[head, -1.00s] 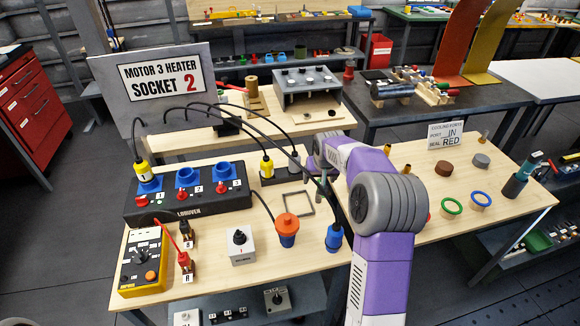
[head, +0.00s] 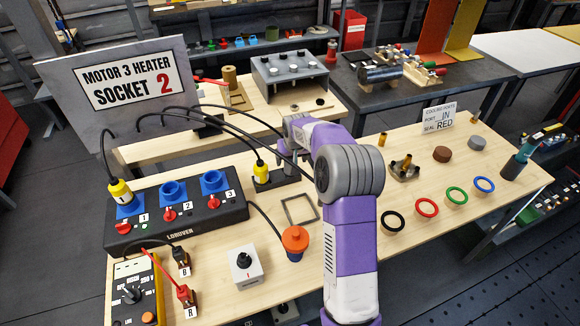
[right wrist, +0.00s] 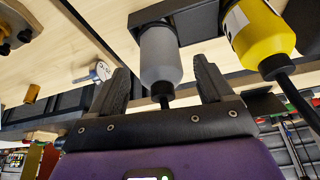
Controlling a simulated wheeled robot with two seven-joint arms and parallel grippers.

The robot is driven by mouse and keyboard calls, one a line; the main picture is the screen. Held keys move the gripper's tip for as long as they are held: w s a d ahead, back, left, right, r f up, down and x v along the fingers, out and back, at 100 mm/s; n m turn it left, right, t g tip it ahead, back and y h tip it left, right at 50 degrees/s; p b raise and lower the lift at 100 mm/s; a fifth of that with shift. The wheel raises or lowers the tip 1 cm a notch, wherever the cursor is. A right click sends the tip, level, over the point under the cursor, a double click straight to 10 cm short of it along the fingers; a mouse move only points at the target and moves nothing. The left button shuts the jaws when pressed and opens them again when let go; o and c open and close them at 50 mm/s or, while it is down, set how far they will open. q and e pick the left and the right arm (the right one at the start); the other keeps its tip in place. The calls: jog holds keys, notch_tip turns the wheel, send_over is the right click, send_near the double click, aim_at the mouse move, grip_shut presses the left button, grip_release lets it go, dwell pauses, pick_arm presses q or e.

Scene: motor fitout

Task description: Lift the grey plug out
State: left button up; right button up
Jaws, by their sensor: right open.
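In the right wrist view, the grey plug (right wrist: 160,55) stands in a dark holder (right wrist: 145,14), its black cable leaving from the near end. My right gripper (right wrist: 159,68) is open, with one finger on each side of the plug's cable end. I cannot tell whether either finger touches it. A yellow plug (right wrist: 258,35) sits beside it in the same holder. In the head view, the yellow plug (head: 261,172) shows, while my right arm (head: 345,185) mostly hides the grey plug and gripper. My left gripper is not in view.
The socket box (head: 190,215) at left holds another yellow plug (head: 120,192) in socket 1. An orange-capped part (head: 295,240), a square frame (head: 300,209) and a switch box (head: 245,265) are near my right arm. Black cables arch overhead to the sign panel (head: 125,85).

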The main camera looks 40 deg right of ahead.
jog(key=x, duration=0.3)
jog(key=shift+w+d+f, duration=0.1)
jog(key=shift+w+f, duration=0.15)
jog(key=c, duration=1.1)
notch_tip(320, 180, up, 10)
jog(key=shift+r+p, duration=0.1)
jog(key=shift+p, duration=0.85)
jog(key=shift+c, duration=0.2)
